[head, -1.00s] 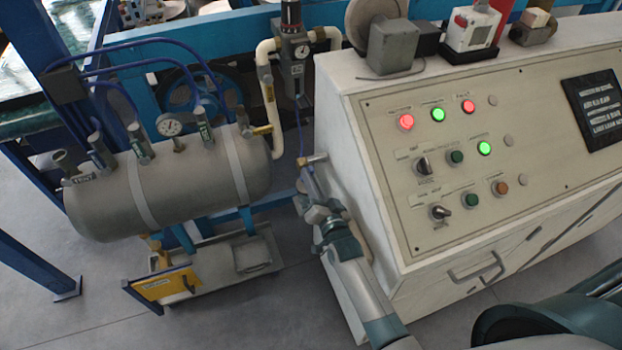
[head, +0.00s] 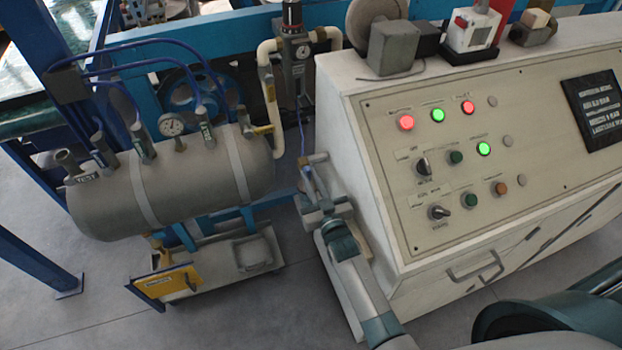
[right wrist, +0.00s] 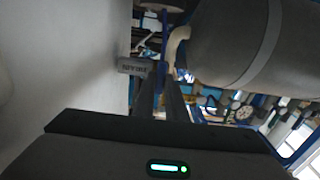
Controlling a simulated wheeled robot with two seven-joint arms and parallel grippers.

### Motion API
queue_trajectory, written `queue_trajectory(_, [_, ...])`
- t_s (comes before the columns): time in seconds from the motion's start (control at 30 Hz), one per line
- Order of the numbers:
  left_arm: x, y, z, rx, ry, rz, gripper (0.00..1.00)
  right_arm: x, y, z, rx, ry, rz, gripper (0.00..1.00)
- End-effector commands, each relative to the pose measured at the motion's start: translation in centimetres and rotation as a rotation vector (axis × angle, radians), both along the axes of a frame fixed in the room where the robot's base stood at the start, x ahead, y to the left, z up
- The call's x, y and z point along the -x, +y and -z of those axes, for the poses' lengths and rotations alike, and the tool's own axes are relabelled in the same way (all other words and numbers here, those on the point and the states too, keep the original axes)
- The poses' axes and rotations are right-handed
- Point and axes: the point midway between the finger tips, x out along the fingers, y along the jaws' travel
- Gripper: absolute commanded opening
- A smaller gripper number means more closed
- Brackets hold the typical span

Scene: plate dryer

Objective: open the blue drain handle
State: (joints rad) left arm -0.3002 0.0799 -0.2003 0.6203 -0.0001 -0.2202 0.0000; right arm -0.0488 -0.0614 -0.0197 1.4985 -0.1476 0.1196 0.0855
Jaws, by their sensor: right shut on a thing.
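A small blue handle (head: 307,170) shows at the left edge of the control cabinet, beside a pale, brass-like fitting (head: 316,158) below a thin blue hose. My right gripper (head: 310,180) reaches up to it along the cabinet's left side and is shut on it; the gripper partly hides the handle. In the right wrist view my two dark fingers (right wrist: 168,75) are close together, and the grip at their tips is too small and dark to make out. My left gripper is not in view.
The cabinet (head: 345,150) with lit buttons stands close on the right of my arm. A grey tank (head: 190,190) with several fittings and blue hoses is on the left. A pressure regulator (head: 297,50) hangs above. Floor (head: 240,325) is clear in front.

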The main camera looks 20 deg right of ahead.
Motion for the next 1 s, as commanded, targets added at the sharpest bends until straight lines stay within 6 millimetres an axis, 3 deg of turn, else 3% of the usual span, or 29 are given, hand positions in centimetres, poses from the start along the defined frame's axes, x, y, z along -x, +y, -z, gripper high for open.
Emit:
queue_trajectory(0.47, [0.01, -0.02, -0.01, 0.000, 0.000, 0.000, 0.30, -0.07, -0.02, -0.11, 0.019, -0.003, 0.000, 0.00])
queue_trajectory(0.5, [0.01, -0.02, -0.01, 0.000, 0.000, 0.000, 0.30, -0.07, -0.02, -0.11, 0.019, -0.003, 0.000, 0.21])
queue_trajectory(0.57, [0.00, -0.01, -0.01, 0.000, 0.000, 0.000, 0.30, -0.07, -0.02, -0.10, 0.019, -0.003, 0.000, 0.30])
queue_trajectory(1.0, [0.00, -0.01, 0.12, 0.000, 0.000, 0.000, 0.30, 0.42, -0.01, 0.05, 0.017, -0.001, 0.000, 0.30])
